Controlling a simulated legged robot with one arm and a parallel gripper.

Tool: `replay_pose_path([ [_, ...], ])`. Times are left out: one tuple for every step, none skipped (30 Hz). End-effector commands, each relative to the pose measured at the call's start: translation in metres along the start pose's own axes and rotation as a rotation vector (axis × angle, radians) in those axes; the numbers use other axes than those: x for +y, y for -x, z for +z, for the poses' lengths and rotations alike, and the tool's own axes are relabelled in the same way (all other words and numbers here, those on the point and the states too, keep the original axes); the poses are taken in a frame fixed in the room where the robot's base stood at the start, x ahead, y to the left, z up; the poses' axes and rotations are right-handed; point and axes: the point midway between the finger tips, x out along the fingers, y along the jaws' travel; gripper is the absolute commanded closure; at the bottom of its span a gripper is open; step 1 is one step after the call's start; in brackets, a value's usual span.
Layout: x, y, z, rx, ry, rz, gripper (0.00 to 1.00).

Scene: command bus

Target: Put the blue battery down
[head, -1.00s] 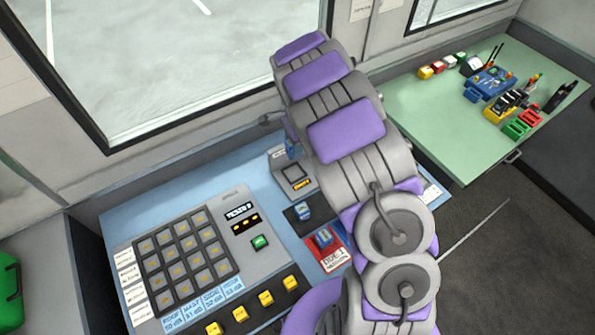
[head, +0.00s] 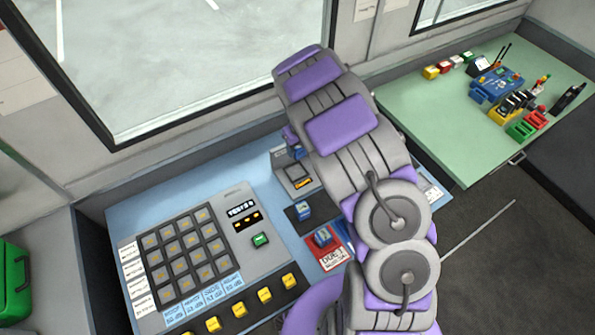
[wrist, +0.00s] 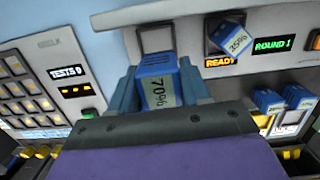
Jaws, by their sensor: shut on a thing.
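My gripper (wrist: 158,88) is shut on a blue battery (wrist: 159,72) with a "70%" label, which stands between the jaws in the wrist view. Beyond the battery is a grey tester with a dark square recess (wrist: 155,38) and an orange "READY" display (wrist: 219,62). I cannot tell whether the battery touches the tester. In the head view my gripper (head: 293,146) is mostly hidden behind my arm, just above the tester (head: 297,173). Another blue battery (wrist: 234,38), labelled "25%", sits on a dark pad right of the recess; it also shows in the head view (head: 303,209).
More blue batteries (wrist: 268,101) stand at right in the wrist view; one (head: 322,236) is on a red card in the head view. A keypad panel (head: 187,253) lies left. A green table (head: 430,120) with several small objects is at far right.

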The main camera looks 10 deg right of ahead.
Motion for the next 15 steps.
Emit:
replay_pose_path([
  [0.001, -0.002, 0.000, 0.000, -0.010, -0.002, 0.95],
  [0.001, -0.003, 0.000, 0.000, -0.016, -0.002, 0.95],
  [0.002, -0.007, 0.000, 0.000, -0.021, -0.003, 0.95],
  [0.003, -0.010, 0.000, 0.001, -0.022, -0.003, 0.95],
  [0.003, -0.014, -0.001, 0.001, -0.023, -0.004, 0.95],
  [0.003, -0.021, -0.001, 0.001, -0.022, -0.004, 0.95],
  [0.003, -0.026, -0.002, 0.002, -0.022, -0.004, 0.95],
  [0.003, -0.032, -0.003, 0.002, -0.022, -0.004, 0.95],
  [0.002, -0.040, -0.004, 0.002, -0.021, -0.003, 0.95],
  [0.002, -0.046, -0.005, 0.003, -0.021, -0.002, 0.95],
  [0.001, -0.051, -0.006, 0.003, -0.020, -0.001, 0.95],
  [0.001, -0.056, -0.007, 0.002, -0.020, -0.001, 0.95],
  [0.001, -0.059, -0.007, 0.002, -0.020, -0.001, 0.95],
  [0.000, -0.062, -0.008, 0.001, -0.020, -0.001, 0.95],
  [0.000, -0.065, -0.008, 0.000, -0.021, -0.001, 0.95],
])
